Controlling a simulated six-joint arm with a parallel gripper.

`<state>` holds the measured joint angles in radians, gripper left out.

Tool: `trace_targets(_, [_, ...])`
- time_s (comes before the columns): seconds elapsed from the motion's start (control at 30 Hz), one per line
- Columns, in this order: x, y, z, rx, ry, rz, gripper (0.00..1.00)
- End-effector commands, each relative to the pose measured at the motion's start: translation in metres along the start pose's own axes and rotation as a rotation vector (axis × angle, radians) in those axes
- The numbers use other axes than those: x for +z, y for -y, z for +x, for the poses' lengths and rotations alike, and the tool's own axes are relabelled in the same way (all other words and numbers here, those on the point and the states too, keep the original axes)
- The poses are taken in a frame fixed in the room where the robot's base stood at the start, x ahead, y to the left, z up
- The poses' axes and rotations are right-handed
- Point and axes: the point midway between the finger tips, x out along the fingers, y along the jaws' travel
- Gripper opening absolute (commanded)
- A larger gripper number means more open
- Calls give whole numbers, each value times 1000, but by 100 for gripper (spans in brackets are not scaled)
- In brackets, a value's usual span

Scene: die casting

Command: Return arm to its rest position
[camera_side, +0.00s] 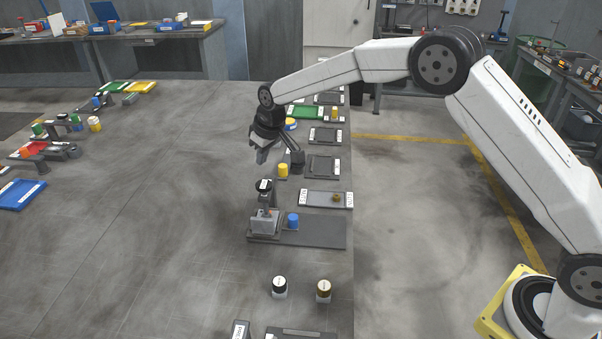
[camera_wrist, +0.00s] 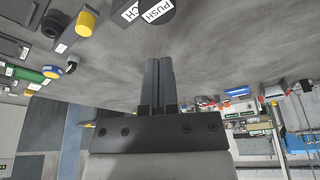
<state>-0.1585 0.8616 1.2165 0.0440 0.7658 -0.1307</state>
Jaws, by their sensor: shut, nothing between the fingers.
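My gripper (camera_side: 262,156) hangs in the air above the grey workbench, at the end of my bent arm in the side view. In the wrist view its two dark fingers (camera_wrist: 159,63) lie together with nothing between them. Below it in the side picture stands a small grey press (camera_side: 265,220) with a black top button, apart from the gripper. The wrist view shows a black round button marked PUSH (camera_wrist: 157,9) at the top edge.
A blue cylinder (camera_side: 293,221) stands beside the press on a dark plate (camera_side: 318,236). A yellow cylinder (camera_side: 283,170) and several trays line the bench's right side. Two labelled jars (camera_side: 280,287) (camera_side: 323,291) stand nearer. The bench's middle left is bare.

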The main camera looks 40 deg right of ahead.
Motion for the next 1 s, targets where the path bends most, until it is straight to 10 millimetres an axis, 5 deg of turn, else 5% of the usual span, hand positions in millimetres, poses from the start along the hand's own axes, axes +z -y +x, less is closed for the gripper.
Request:
trace_targets(0.47, [17,-6,-11,7,5,21,0])
trace_targets(1.0, [126,-25,-60,36,30,118,0])
